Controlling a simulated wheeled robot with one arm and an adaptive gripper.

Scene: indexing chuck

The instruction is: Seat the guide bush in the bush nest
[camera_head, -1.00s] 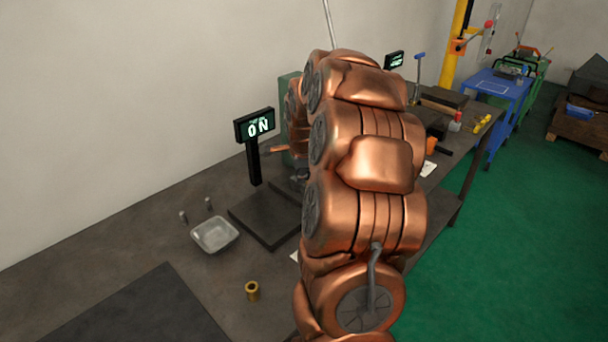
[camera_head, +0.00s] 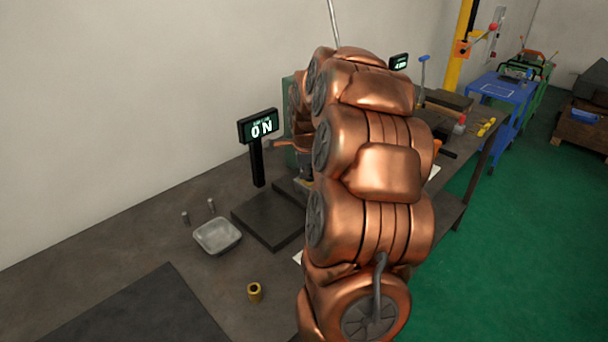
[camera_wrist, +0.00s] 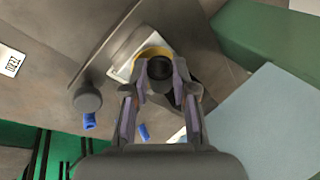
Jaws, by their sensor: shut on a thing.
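In the wrist view my gripper (camera_wrist: 161,72) is shut on a round, dark-centred piece, taken here as the guide bush (camera_wrist: 160,67). A yellow ring (camera_wrist: 152,51) shows around its far side, partly covered by the fingertips. I cannot tell whether the ring belongs to the held piece or lies under it, nor make out the bush nest. In the head view my copper arm hides the gripper and the work area. A separate brass bush (camera_head: 255,292) stands upright on the bench at the front.
A dark mat (camera_head: 140,315) lies at front left. The wrist view shows a grey knob (camera_wrist: 87,100) and a green block (camera_wrist: 268,35) nearby.

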